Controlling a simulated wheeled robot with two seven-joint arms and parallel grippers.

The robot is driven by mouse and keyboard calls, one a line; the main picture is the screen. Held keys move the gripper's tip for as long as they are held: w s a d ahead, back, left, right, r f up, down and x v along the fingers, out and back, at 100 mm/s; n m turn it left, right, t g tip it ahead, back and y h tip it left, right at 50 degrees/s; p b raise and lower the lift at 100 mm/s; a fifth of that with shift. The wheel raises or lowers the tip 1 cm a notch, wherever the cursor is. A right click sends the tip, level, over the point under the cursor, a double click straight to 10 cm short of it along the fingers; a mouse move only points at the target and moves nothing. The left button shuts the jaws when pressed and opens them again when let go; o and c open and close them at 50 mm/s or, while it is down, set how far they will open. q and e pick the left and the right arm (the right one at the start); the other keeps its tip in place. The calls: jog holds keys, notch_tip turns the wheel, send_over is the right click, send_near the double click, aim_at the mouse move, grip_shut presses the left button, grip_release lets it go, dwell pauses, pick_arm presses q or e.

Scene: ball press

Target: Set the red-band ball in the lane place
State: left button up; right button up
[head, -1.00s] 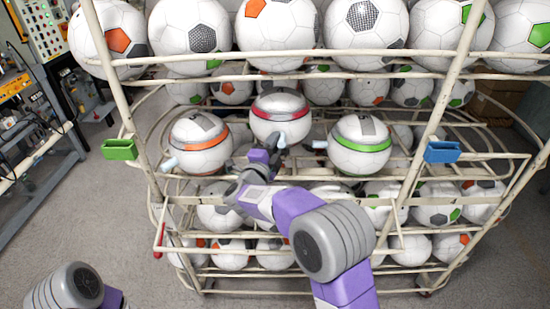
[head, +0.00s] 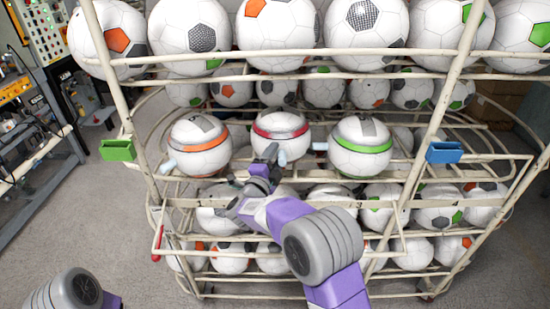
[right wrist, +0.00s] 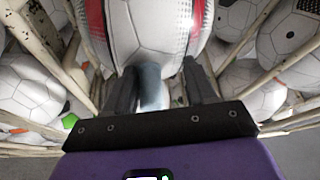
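The red-band ball (head: 281,136) rests on the middle tier of the rack, between the orange-band ball (head: 201,146) and the green-band ball (head: 360,147). Its pale grey-blue peg (head: 282,157) points toward me. My right gripper (head: 267,162) is at the peg, in front of the ball. In the right wrist view, the red-band ball (right wrist: 160,32) is straight ahead. The two fingers stand apart on either side of the peg (right wrist: 151,88), with a gap on its right side. Only my left arm's links show at the bottom left; its gripper is out of view.
The rack's cream tubes (head: 450,100) frame the opening, with large balls above and several balls below. A green holder (head: 118,150) is on the left post and a blue holder (head: 443,152) on the right. Grey floor (head: 110,215) is clear at left.

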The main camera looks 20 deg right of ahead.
jog(key=v, duration=1.2)
jog(key=shift+p, duration=0.35)
